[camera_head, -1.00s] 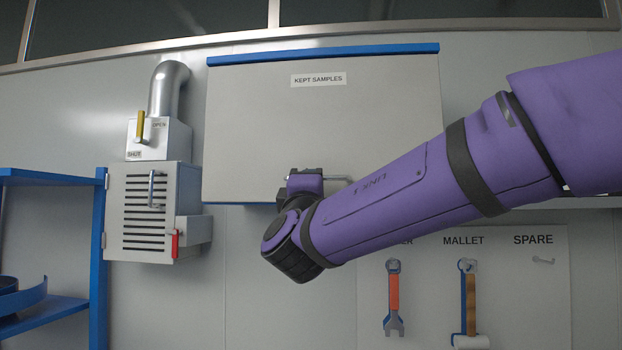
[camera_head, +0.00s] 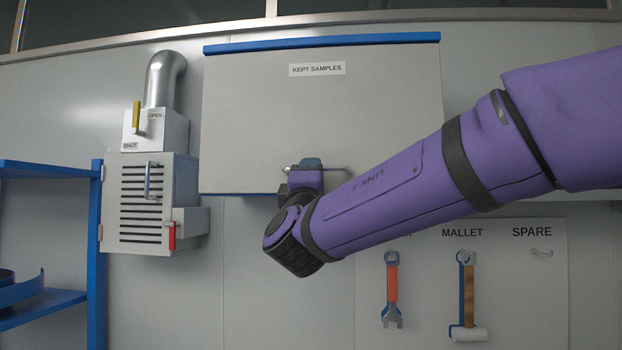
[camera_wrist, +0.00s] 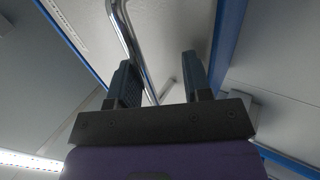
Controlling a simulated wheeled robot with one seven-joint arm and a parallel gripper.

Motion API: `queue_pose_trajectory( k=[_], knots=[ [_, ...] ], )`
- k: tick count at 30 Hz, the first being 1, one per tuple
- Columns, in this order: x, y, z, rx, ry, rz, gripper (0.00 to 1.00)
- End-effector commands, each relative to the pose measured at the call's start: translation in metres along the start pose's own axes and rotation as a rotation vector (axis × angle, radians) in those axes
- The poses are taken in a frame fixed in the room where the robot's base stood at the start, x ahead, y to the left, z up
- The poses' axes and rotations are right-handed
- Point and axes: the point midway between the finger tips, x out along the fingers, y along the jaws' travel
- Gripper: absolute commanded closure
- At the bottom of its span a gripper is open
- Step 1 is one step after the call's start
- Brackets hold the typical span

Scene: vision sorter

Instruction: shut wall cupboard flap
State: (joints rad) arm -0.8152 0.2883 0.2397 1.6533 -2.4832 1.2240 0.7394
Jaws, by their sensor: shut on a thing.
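The wall cupboard flap (camera_head: 255,120) is a wide grey panel labelled KEPT SAMPLES, with a blue strip along the top. It hangs down across the cupboard front; whether a gap remains behind its lower edge I cannot tell. A thin metal bar handle (camera_head: 335,168) runs along its lower part. My gripper (camera_head: 306,162) is at this handle and shut on it. In the wrist view the shiny handle (camera_wrist: 124,30) passes between the two dark fingers of my gripper (camera_wrist: 160,62). My purple arm hides the flap's lower right corner.
A vented box (camera_head: 146,205) with a pipe and a yellow lever (camera_head: 136,118) is on the wall at left. A blue shelf (camera_head: 45,170) stands at far left. A tool board (camera_head: 455,300) with a wrench (camera_head: 391,290) and a mallet (camera_head: 468,300) hangs below my arm.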

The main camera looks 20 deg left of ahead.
Motion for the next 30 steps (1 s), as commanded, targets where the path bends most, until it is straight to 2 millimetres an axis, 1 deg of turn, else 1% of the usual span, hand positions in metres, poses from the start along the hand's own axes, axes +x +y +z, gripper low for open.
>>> queue_pose_trajectory(
  k=[1, 5, 15, 18, 21, 24, 30],
  knots=[
    [-0.002, -0.004, 0.001, -0.004, -0.001, -0.006, 0.63],
    [-0.014, -0.003, 0.000, -0.003, 0.002, -0.007, 0.63],
    [-0.076, -0.001, -0.001, -0.001, 0.003, -0.003, 0.63],
    [-0.091, -0.001, -0.001, -0.002, 0.002, -0.002, 0.63],
    [-0.101, -0.001, 0.000, -0.002, 0.001, -0.002, 0.63],
    [-0.106, 0.000, 0.000, -0.001, 0.000, -0.002, 0.63],
    [-0.108, 0.000, 0.000, -0.001, 0.000, -0.001, 0.63]
  ],
)
